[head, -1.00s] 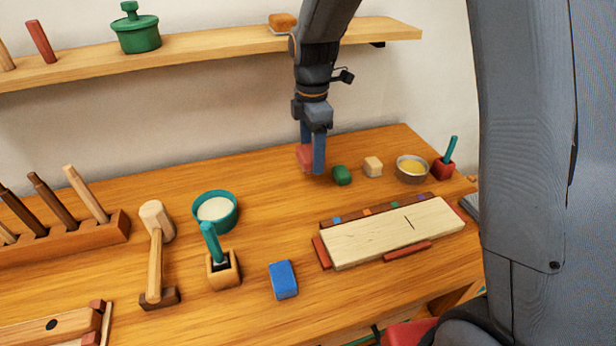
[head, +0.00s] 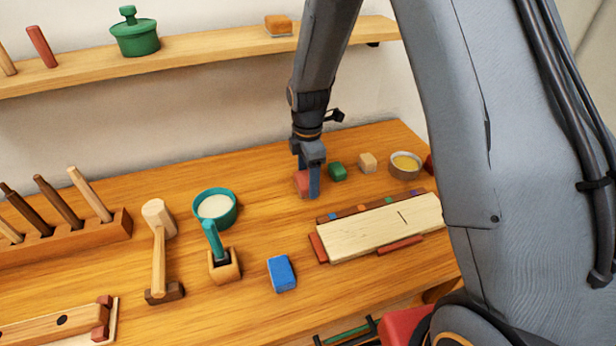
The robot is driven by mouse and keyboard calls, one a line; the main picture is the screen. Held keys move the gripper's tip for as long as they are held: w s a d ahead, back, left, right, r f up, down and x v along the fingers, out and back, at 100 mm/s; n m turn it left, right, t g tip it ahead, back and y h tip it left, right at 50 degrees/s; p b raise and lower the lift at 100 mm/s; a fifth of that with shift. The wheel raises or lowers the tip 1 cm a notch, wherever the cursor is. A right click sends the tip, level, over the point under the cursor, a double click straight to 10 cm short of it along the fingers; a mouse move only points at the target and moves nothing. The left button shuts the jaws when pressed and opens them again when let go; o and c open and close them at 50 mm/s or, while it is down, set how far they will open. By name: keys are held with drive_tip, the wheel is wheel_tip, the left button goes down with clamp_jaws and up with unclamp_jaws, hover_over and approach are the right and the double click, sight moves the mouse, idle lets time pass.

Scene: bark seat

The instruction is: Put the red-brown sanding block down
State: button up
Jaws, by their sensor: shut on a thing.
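The red-brown sanding block (head: 302,183) is between the fingers of my gripper (head: 307,185), at the back of the workbench in the head view. My gripper points down and is shut on the block. The block is at or very near the bench top; I cannot tell whether it touches. One finger covers part of its right side. A green block (head: 338,172) and a pale wooden block (head: 367,162) stand to its right, apart from it.
A bowl of yellow stuff (head: 405,165) stands right of the blocks. A clamped pale board (head: 385,228) lies in front. A blue block (head: 281,273), teal bowl (head: 215,208) and mallet (head: 158,250) stand left. Bench between teal bowl and gripper is clear. A shelf (head: 200,58) runs above.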

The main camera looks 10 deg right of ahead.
drive_tip(key=o, duration=1.3)
drive_tip(key=shift+f, duration=0.1)
drive_tip(key=shift+o, duration=0.2)
wheel_tip(320, 180, up, 12)
drive_tip(key=b, duration=0.4)
drive_tip(key=s+d+f+m, duration=0.1)
drive_tip(key=s+d+m, duration=0.4)
drive_tip(key=s+m, duration=0.4)
drive_tip(key=s+d+f+m+t, duration=0.1)
drive_tip(key=s+d+m, duration=0.4)
drive_tip(key=s+m, duration=0.4)
drive_tip(key=shift+d+f+m, duration=0.2)
drive_tip(key=shift+d+m, duration=0.15)
drive_tip(key=shift+m, duration=0.75)
